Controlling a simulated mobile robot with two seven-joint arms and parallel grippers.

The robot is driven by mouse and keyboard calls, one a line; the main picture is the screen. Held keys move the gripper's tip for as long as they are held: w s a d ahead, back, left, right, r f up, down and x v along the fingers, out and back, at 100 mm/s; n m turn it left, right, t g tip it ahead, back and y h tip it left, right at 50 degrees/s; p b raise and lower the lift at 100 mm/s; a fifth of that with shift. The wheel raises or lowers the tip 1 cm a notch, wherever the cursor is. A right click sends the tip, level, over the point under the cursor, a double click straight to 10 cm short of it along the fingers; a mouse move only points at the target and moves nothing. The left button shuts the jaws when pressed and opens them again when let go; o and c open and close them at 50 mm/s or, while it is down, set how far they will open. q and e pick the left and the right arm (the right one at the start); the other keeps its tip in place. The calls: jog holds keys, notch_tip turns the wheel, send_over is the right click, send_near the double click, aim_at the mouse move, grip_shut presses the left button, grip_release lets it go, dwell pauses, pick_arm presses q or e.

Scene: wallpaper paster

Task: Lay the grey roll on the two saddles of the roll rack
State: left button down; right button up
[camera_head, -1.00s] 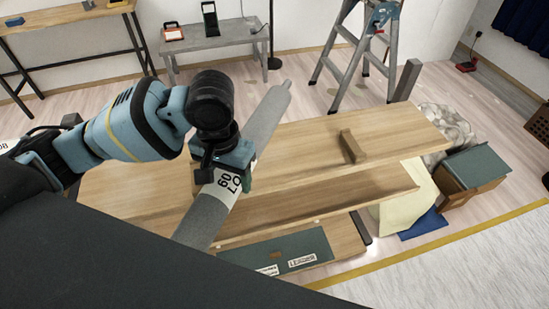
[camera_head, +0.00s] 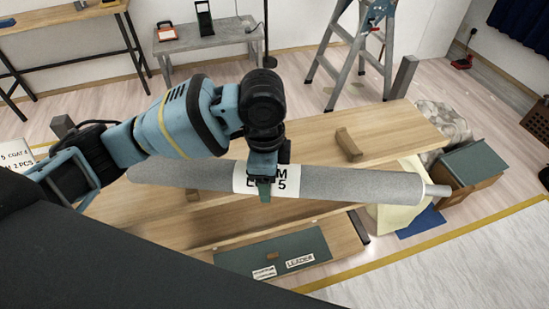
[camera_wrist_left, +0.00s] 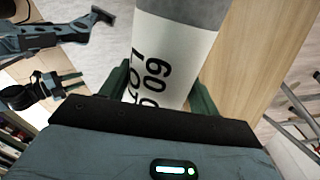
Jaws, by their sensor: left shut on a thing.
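The grey roll (camera_head: 350,186) has a white label band with black print around its middle and a thin pale core end on the right. My left gripper (camera_head: 266,186) is shut on the roll at the label and holds it above the wooden bench, lying nearly left to right in the head view. The label (camera_wrist_left: 168,62) fills the space between the fingers in the left wrist view. One wooden saddle (camera_head: 348,145) stands on the bench behind the roll. I cannot clearly make out the second saddle. My right gripper (camera_wrist_left: 68,82) shows at the left of the wrist view, fingers apart and empty.
The wooden bench (camera_head: 405,125) has a lower shelf with a green mat (camera_head: 240,262). A stepladder (camera_head: 345,50) and a grey table (camera_head: 185,42) stand behind. A green-topped wooden box (camera_head: 470,165) sits near the roll's right end.

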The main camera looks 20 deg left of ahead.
aim_at(309, 168)
pick_arm(q)
jog(key=d+m, duration=0.1)
jog(key=m, duration=0.1)
jog(key=w+d+m, duration=0.1)
jog(key=m, duration=0.1)
jog(key=shift+d, duration=0.3)
jog(key=d+m, duration=0.1)
jog(key=m, duration=0.1)
jog(key=d+m, duration=0.1)
jog(key=m, duration=0.1)
jog(key=w+d+m, duration=0.1)
jog(key=shift+m+b, duration=0.3)
jog(key=shift+m, duration=0.1)
jog(key=d+m, duration=0.1)
jog(key=m, duration=0.1)
jog(key=d+m, duration=0.1)
jog(key=m, duration=0.1)
jog(key=shift+w+d, duration=0.1)
jog(key=shift+w, duration=0.05)
jog(key=d+m, duration=0.1)
jog(key=m, duration=0.1)
jog(key=d+m, duration=0.1)
jog(key=m, duration=0.1)
jog(key=shift+w+d, duration=0.1)
jog(key=shift+w, duration=0.1)
